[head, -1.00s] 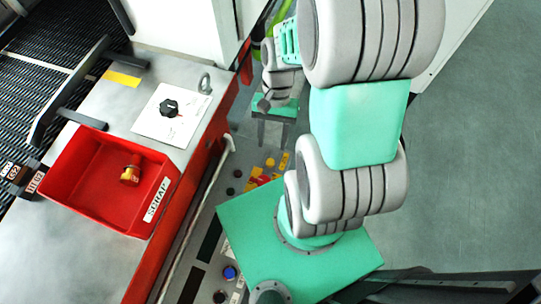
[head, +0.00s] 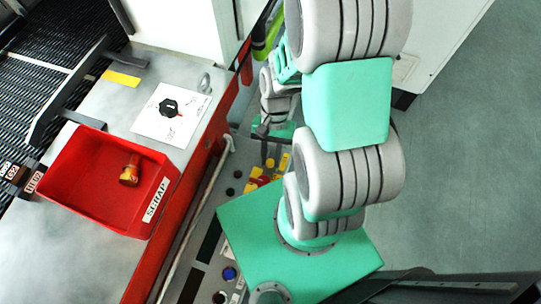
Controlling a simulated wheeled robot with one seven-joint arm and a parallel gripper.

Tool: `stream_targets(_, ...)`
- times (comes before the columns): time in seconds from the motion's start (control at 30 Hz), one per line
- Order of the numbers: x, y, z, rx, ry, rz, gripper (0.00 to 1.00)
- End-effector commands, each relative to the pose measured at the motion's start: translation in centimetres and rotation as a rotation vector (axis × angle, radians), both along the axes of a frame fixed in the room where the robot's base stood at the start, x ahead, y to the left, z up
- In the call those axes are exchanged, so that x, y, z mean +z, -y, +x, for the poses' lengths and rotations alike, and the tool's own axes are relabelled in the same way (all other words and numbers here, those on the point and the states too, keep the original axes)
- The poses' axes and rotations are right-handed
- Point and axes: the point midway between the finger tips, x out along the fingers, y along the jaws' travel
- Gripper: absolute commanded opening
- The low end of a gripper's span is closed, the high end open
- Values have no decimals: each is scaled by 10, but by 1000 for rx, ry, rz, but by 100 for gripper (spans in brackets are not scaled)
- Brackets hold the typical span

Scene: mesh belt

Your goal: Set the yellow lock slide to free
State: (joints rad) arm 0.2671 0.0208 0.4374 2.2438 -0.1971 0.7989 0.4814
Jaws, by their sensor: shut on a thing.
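My gripper (head: 271,154) points down over the control panel at the robot's front, beyond my folded arm. Its fingers are close to a small yellow part (head: 284,162), which looks like the yellow lock slide, and the jaws appear closed on it. The fingertips and the contact are small and partly hidden, so I cannot read the slide's position or any free mark. Red and yellow pieces (head: 259,179) sit just in front of the fingers.
A red scrap bin (head: 82,198) with a yellow-brown fitting (head: 129,175) stands on the grey counter to the left. A black dial (head: 168,108) sits on a white plate behind it. Dark buttons and a blue button (head: 229,273) line the panel. Open floor lies right.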

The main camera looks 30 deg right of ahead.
Motion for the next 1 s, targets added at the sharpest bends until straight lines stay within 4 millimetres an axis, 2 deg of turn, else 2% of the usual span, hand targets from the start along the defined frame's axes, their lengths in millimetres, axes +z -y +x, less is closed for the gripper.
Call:
stream_targets(0.03,0,0,0,0,0,0,14)
stream_targets(0.2,0,0,0,0,0,0,0)
stream_targets(1.0,0,0,0,0,0,0,0)
